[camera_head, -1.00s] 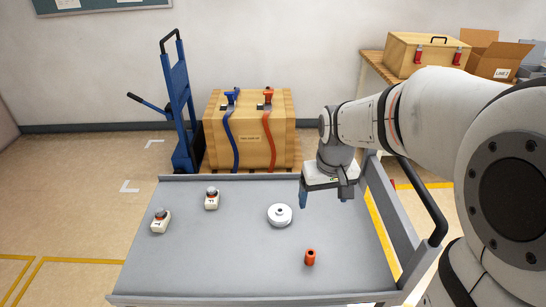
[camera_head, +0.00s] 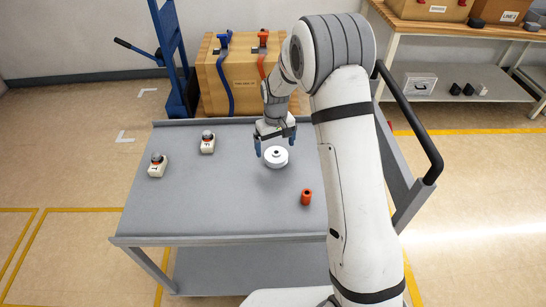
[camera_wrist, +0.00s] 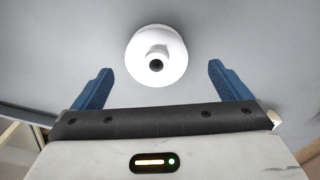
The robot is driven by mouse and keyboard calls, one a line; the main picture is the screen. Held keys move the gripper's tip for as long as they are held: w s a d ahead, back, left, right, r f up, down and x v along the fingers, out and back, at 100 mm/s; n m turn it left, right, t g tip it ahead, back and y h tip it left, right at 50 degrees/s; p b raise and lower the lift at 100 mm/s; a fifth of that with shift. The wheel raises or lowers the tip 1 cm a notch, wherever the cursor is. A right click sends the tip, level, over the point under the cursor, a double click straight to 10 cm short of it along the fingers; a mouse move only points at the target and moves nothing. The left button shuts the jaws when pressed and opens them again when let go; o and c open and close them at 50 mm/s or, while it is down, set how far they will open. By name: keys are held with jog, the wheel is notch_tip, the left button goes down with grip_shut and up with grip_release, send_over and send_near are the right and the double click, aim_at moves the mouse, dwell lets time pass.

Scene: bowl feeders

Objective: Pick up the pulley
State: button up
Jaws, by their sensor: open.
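The pulley (camera_head: 275,157) is a white round disc with a raised hub and a dark bore. It lies flat on the grey cart top (camera_head: 225,205). In the wrist view the pulley (camera_wrist: 157,58) sits just ahead of the fingertips, near the middle line between them. My gripper (camera_head: 273,152) is at the pulley, with its blue fingers spread and nothing between them. The wrist view shows the same open gripper (camera_wrist: 158,70). I cannot tell the exact height of the fingertips above the cart top.
A red-orange cylinder (camera_head: 306,197) stands to the right and nearer than the pulley. The cart handle (camera_head: 415,130) rises at right. The front left of the top is clear.

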aim_at(276, 152)
jog(key=f, duration=0.4)
jog(key=shift+w+d+f, duration=0.15)
jog(key=shift+d+f, duration=0.05)
jog(key=shift+f, duration=0.2)
jog(key=shift+c, duration=0.6)
jog(key=c, duration=1.1)
